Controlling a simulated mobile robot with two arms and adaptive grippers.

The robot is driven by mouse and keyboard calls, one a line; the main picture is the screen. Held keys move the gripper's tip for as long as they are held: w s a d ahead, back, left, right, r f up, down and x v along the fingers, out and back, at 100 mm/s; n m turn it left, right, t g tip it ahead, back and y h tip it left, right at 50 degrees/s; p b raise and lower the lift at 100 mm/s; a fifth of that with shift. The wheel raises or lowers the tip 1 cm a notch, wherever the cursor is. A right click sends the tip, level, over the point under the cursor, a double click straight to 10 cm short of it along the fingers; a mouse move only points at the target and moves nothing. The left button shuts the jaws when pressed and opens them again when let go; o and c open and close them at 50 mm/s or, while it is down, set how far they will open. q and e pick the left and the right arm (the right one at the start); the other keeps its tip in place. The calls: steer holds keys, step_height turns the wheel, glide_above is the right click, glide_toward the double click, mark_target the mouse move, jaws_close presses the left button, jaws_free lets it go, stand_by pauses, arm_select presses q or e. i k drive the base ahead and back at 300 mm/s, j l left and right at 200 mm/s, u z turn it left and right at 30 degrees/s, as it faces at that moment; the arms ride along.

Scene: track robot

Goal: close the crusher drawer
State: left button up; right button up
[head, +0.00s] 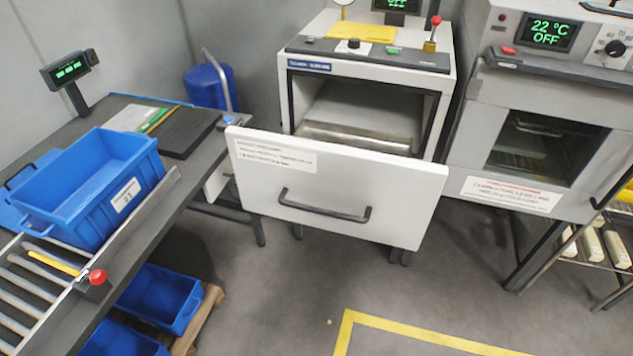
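The crusher drawer (375,185) is pulled out toward me from the white crusher cabinet (445,75). Its white front panel has a label at the upper left and a dark bar handle (325,207) across its middle. Behind the panel the cabinet opening (365,108) is exposed, with a grey metal surface inside. Neither of my grippers shows in the head view, and nothing touches the handle.
A blue crate (95,190) stands on the roller table at the left, with more blue crates (165,297) below. An oven-like machine (530,130) with a green display stands at the right. The floor (285,300) before the drawer is clear, with yellow marking (395,328).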

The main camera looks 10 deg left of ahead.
mark_target(374, 191)
steer(key=i+u, duration=0.3)
steer(key=i, duration=0.6)
